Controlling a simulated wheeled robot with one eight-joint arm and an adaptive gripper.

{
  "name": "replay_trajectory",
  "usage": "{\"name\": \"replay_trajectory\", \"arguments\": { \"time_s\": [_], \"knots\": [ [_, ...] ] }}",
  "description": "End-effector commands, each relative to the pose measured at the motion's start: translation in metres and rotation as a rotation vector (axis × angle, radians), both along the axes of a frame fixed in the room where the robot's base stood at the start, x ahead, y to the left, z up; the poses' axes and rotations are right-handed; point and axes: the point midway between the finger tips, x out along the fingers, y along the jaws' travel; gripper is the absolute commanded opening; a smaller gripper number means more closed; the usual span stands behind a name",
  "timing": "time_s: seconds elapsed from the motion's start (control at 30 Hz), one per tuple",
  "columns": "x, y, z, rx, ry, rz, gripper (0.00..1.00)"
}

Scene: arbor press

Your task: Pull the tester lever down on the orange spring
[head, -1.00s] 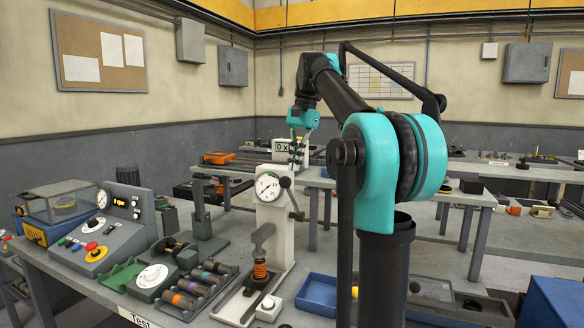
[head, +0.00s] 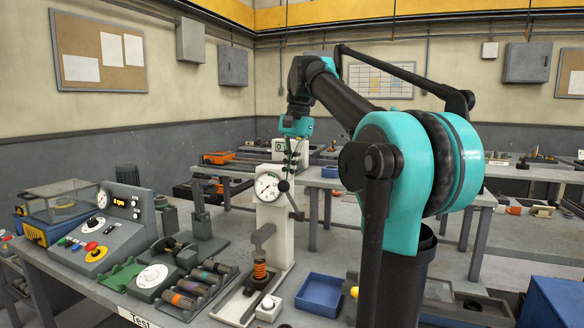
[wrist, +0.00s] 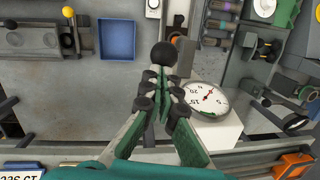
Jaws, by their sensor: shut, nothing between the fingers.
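The spring tester (head: 275,225) is a pale column with a round white dial (head: 268,187); the dial also shows in the wrist view (wrist: 209,98). Its dark lever ends in a black ball knob (head: 284,186), which sits above the lever's lower end. The orange spring (head: 260,270) stands upright on the tester base under the press pad. My gripper (head: 290,168) is above the knob, fingers pointing down. In the wrist view my gripper (wrist: 166,82) is shut and empty, with the knob (wrist: 164,54) just beyond the fingertips. Whether they touch is unclear.
A rack of several coloured springs (head: 200,285) lies left of the tester. A grey control console (head: 100,235) stands further left. A blue tray (head: 320,293) is to the right, and a small white block (head: 269,308) stands beside the tester base.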

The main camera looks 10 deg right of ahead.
Motion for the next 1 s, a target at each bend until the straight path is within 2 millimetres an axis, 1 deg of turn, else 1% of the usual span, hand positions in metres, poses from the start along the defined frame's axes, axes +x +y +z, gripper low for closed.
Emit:
{"name": "replay_trajectory", "arguments": {
  "time_s": [0.03,0.27,0.47,0.73,1.0],
  "knots": [
    [-0.006,0.004,-0.003,-0.013,-0.020,0.003,0.00],
    [-0.029,0.020,-0.023,-0.099,-0.152,0.007,0.00],
    [-0.049,0.033,-0.047,-0.188,-0.285,0.008,0.00],
    [-0.071,0.049,-0.089,-0.318,-0.484,0.010,0.00],
    [-0.085,0.058,-0.136,-0.448,-0.680,0.008,0.00]
  ]
}}
